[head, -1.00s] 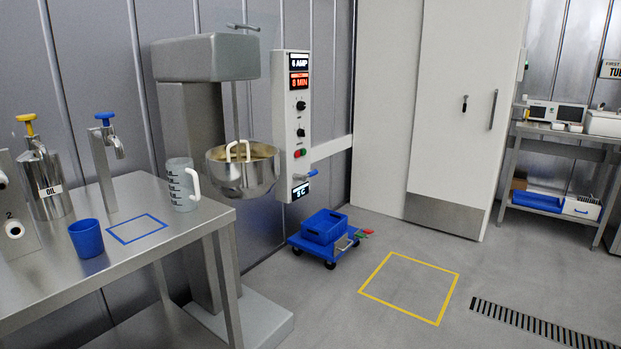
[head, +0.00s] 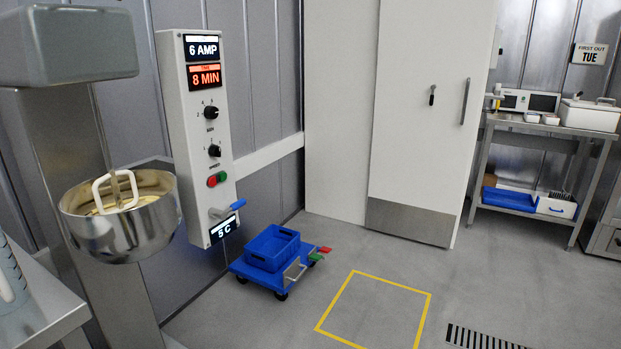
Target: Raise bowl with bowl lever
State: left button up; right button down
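The steel mixer bowl (head: 118,232) hangs on the grey mixer at the left of the head view. It holds pale contents, and a white hook or handle shape (head: 116,190) stands up inside it. A lever with a blue grip (head: 231,210) sticks out to the right near the bottom of the white control panel (head: 209,140), just above the "5 C" display. I cannot tell for sure whether this is the bowl lever. Neither gripper is in view.
A blue cart with a blue crate (head: 270,262) stands on the floor right of the panel. A yellow floor square (head: 375,310) and open floor lie right of it. A steel table (head: 40,315) with a jug (head: 12,290) is at the lower left.

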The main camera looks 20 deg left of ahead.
aim_at(219, 215)
jog(key=u, duration=0.5)
jog(key=i, duration=1.85)
jog(key=u, duration=0.9)
